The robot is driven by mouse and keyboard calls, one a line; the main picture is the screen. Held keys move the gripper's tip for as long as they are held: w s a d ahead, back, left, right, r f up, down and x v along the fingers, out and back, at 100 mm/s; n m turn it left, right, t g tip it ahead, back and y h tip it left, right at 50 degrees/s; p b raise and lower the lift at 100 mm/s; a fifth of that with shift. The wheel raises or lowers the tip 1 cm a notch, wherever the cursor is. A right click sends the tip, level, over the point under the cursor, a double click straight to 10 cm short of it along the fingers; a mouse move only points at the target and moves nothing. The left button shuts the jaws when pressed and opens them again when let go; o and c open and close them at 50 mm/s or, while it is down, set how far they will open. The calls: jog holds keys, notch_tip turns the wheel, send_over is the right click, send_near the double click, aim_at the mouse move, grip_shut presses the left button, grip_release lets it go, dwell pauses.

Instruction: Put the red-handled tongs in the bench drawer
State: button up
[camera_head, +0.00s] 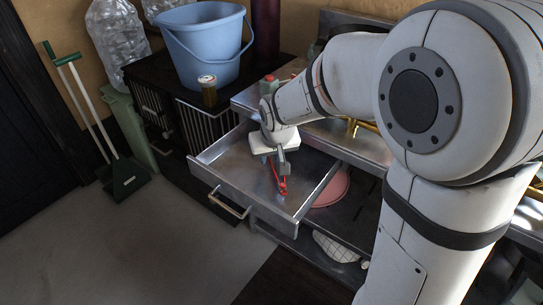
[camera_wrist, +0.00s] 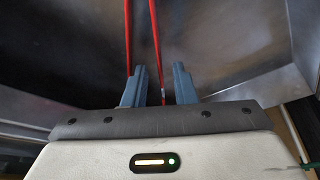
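The red-handled tongs (camera_head: 281,184) are inside the pulled-out bench drawer (camera_head: 235,183), towards its right side. They look to lie on the metal floor, though contact is hard to tell. My gripper (camera_head: 281,160) is low inside the drawer, just above the tongs. In the wrist view, my gripper (camera_wrist: 160,83) has its two blue-grey fingers apart. One red arm of the tongs (camera_wrist: 156,45) runs through the gap between them; the other passes behind the left finger. Neither finger appears clamped on the tongs. Their far ends are out of the wrist view.
The drawer's front handle (camera_head: 229,204) faces the open floor (camera_head: 130,245). A blue bucket (camera_head: 203,45) and a small jar (camera_head: 208,91) stand on the black cabinet at left. A pink round item (camera_head: 331,187) sits beneath the bench, right of the drawer.

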jog(key=p+v, duration=0.3)
jog(key=v, duration=0.8)
jog(key=s+d+f+m+g+h, duration=0.1)
jog(key=s+d+f+m+g, duration=0.1)
jog(key=s+d, duration=1)
jog(key=s+f+g, duration=0.1)
jog(key=s, duration=0.3)
jog(key=shift+d+f+m, duration=0.35)
jog(key=shift+d+m, duration=0.05)
